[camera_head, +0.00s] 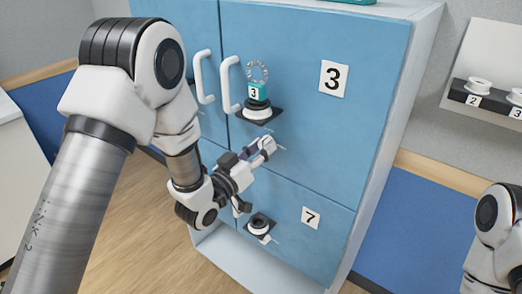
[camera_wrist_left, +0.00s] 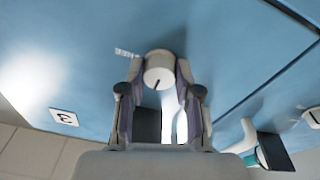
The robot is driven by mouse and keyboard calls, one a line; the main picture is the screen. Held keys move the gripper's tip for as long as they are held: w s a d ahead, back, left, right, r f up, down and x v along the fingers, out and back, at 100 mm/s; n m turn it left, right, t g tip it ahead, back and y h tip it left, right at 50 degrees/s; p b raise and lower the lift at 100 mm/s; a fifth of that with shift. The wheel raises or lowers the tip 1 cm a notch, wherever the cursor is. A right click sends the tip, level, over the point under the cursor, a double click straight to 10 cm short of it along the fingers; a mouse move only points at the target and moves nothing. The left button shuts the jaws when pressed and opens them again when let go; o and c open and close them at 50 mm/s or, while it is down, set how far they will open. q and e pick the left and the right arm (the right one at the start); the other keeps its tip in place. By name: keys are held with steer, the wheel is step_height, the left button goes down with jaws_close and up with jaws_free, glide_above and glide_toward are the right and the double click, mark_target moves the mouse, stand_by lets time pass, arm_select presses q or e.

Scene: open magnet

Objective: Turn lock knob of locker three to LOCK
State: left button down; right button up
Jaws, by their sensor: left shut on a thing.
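Locker three's blue door (camera_head: 300,110) carries a black "3" on a white label (camera_head: 333,79); this label also shows inverted in the wrist view (camera_wrist_left: 64,117). My left gripper (camera_head: 267,146) is at the door, below the key lock. It is shut on the white round lock knob (camera_wrist_left: 158,70), one finger on each side. A short dark line on the knob's face points down in the wrist view. A small white label strip (camera_wrist_left: 127,53) lies on the door beside the knob; its text is too small to read. My right gripper is out of the head view.
Above the knob is a key lock (camera_head: 257,112) with a teal "3" tag (camera_head: 257,92) and ring. White door handles (camera_head: 229,85) are to its left. Locker seven's lock (camera_head: 259,224) is below. A shelf with numbered items (camera_head: 480,95) is at right.

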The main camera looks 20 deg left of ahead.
arm_select(q)
steer(key=shift+r+n, duration=0.1)
steer(key=shift+n, duration=0.2)
steer(key=c, duration=0.8)
jaws_free()
steer(key=v, duration=0.7)
steer(key=shift+s, duration=0.25)
steer(key=shift+a, duration=0.1)
